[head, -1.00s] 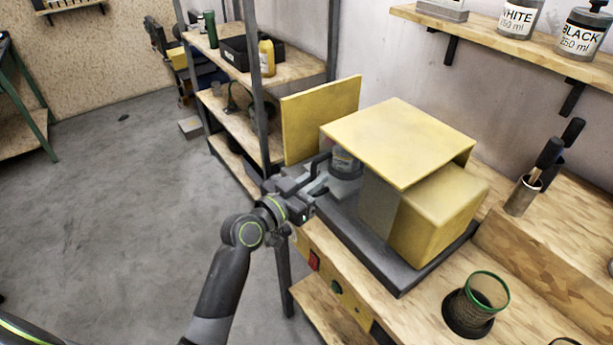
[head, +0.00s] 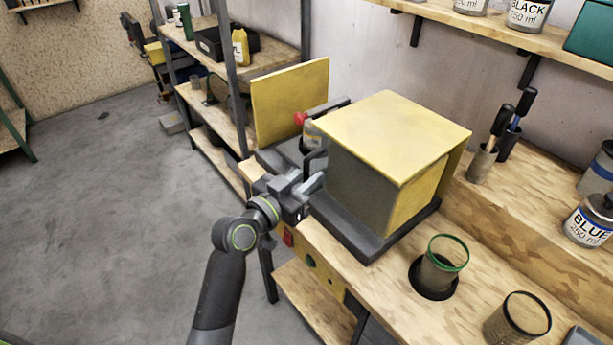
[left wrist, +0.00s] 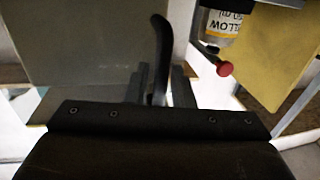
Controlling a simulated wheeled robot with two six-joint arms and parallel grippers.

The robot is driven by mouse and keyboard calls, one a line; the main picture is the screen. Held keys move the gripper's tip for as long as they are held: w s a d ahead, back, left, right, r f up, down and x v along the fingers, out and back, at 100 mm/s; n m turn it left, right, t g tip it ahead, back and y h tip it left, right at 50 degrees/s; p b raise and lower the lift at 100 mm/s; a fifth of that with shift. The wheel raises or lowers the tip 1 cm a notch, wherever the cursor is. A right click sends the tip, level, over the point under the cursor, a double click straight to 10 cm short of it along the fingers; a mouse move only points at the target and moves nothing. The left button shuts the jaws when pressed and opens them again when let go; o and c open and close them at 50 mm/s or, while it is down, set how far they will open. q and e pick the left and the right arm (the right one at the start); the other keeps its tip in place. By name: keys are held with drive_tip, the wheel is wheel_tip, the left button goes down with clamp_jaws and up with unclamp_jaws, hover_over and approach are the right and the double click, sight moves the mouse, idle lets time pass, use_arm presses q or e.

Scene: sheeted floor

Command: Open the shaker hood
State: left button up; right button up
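The shaker hood (head: 390,130) is a box with a yellow top and a grey front, at the right end of the dark shaker base (head: 345,240). It nearly covers the yellow housing (head: 455,165) behind it. A yellow upright panel (head: 290,100) stands at the left end. A labelled can (left wrist: 222,25) and a red knob (left wrist: 224,69) show in the open space between. My left gripper (head: 305,185) is at the hood's dark curved handle (left wrist: 161,55); its fingers are on both sides of the handle, seemingly closed on it. My right gripper is out of view.
A wooden bench carries a green-rimmed cup (head: 440,265) and another cup (head: 518,318) at the right. A brush holder (head: 482,165) and a blue-labelled can (head: 590,222) stand behind.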

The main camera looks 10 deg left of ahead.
use_arm(q)
drive_tip(key=shift+o, duration=0.7)
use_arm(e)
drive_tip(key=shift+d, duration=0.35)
